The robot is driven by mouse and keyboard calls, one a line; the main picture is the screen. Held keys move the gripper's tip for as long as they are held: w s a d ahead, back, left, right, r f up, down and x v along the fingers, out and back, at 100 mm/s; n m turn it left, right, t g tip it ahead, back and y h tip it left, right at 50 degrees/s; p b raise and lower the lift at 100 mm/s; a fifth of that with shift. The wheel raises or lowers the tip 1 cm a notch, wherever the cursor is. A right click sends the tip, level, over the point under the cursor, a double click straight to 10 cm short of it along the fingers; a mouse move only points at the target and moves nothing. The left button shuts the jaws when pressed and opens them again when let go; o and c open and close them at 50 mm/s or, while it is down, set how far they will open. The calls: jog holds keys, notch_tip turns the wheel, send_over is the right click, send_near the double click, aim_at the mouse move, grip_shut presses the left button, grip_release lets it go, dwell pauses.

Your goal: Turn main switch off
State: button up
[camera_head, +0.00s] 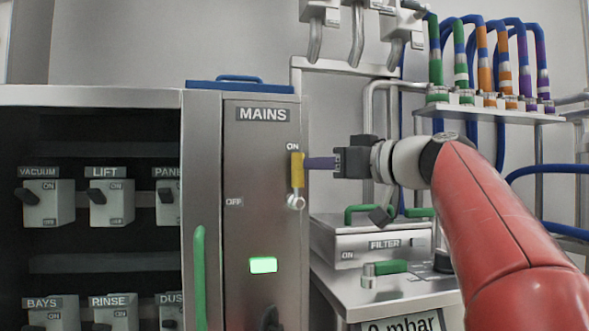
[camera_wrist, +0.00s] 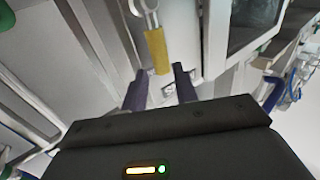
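The main switch is a yellow handle (camera_head: 297,170) on a grey pivot, on the front of the panel marked MAINS (camera_head: 263,115). The handle stands upright, its top at the ON label; the OFF label (camera_head: 234,202) is lower left. My gripper (camera_head: 308,163) reaches in from the right, its dark fingers at the handle's upper part. In the wrist view the fingers (camera_wrist: 160,73) are spread, with the free end of the yellow handle (camera_wrist: 156,50) between their tips and gaps showing on both sides. I cannot tell whether either finger touches it.
A green lamp (camera_head: 263,265) is lit below the switch. An open cabinet with several small switches stands left, with a green door handle (camera_head: 199,275). A FILTER box (camera_head: 375,244) sits below my arm. Coloured hoses (camera_head: 480,60) hang at upper right.

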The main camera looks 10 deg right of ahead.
aim_at(298, 165)
jog(key=p+x, duration=0.1)
jog(key=x, duration=0.5)
jog(key=shift+w+a, duration=0.15)
jog(key=shift+a, duration=0.05)
grip_shut()
